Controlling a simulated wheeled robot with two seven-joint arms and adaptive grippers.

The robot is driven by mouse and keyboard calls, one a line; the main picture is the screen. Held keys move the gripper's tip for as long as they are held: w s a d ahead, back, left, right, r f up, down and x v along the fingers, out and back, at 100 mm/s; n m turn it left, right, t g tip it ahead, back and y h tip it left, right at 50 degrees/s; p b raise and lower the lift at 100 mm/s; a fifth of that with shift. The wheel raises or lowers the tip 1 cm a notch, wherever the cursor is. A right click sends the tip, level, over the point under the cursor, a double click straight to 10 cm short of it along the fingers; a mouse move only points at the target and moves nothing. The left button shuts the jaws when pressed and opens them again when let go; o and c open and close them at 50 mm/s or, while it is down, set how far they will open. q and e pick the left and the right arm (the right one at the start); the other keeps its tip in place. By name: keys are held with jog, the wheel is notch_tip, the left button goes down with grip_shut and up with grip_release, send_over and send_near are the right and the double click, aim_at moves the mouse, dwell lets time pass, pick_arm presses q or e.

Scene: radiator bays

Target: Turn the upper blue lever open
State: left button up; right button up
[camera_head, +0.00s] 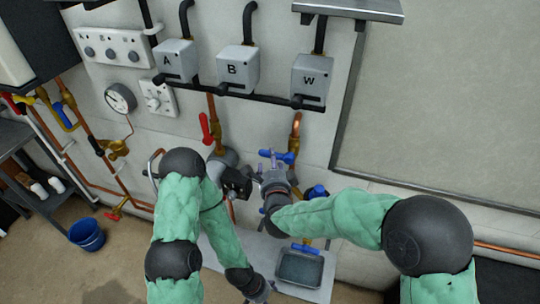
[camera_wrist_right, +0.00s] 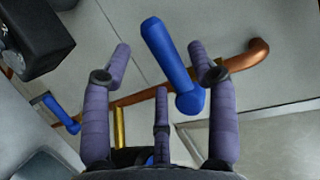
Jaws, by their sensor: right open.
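The upper blue lever (camera_head: 285,156) is on the copper pipe below the box marked W. In the right wrist view the blue lever (camera_wrist_right: 172,55) stands between the spread fingers, slanting from upper left to lower right, with no clear contact. My right gripper (camera_head: 269,162) is open at the lever; it also shows in the right wrist view (camera_wrist_right: 160,70). My left gripper (camera_head: 260,292) is low at the bottom edge, small and partly cut off, its fingers unclear.
A red lever (camera_head: 206,130) is on the pipe to the left. Another blue valve (camera_head: 317,191) is below right, partly behind my right arm. A grey tray (camera_head: 300,268) sits lower down. A blue bucket (camera_head: 87,235) stands on the floor at left. Boxes A, B and W (camera_head: 312,80) hang above.

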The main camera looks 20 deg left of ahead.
jog(key=shift+x, duration=2.05)
grip_shut()
